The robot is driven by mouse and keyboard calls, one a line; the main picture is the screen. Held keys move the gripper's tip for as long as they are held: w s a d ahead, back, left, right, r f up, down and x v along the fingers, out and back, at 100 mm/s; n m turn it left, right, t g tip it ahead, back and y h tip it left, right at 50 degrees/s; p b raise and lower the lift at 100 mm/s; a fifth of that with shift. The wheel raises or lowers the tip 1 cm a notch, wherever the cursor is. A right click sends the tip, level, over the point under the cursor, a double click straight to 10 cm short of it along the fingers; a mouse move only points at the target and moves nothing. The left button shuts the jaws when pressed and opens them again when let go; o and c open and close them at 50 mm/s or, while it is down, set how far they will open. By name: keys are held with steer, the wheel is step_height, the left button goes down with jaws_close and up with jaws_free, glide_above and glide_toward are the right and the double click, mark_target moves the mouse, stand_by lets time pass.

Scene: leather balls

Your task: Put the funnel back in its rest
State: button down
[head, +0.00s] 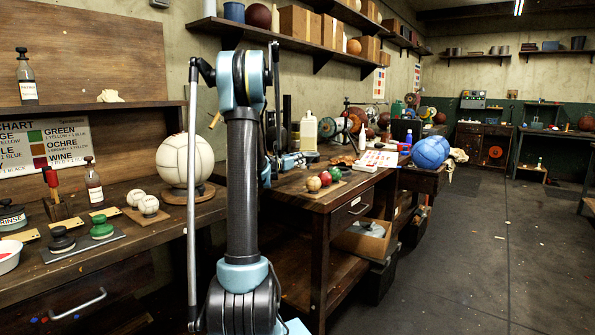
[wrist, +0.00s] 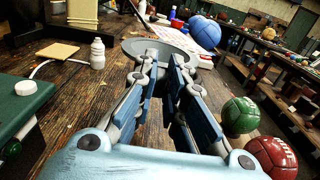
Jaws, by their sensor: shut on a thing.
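A grey, round, wide-rimmed thing, which looks like the funnel (wrist: 184,38), is at the tips of my gripper (wrist: 167,60) in the wrist view. The fingers are shut on it and hide part of it. It is over the dark wooden bench, and I cannot tell whether it touches the top. In the head view my gripper (head: 292,160) is small and partly behind my own arm, above the middle bench. I cannot make out the funnel's rest in either view.
Green (wrist: 240,115) and red (wrist: 272,157) balls lie right of my gripper. A small white bottle (wrist: 97,54) stands left of it. A blue ball (wrist: 204,33) is beyond. The near bench (head: 215,207) holds a large white ball (head: 187,161). Floor at right (head: 480,250) is clear.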

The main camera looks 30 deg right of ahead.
steer(key=shift+f, duration=2.05)
steer(key=c, duration=1.7)
jaws_free()
steer(key=shift+o, duration=0.2)
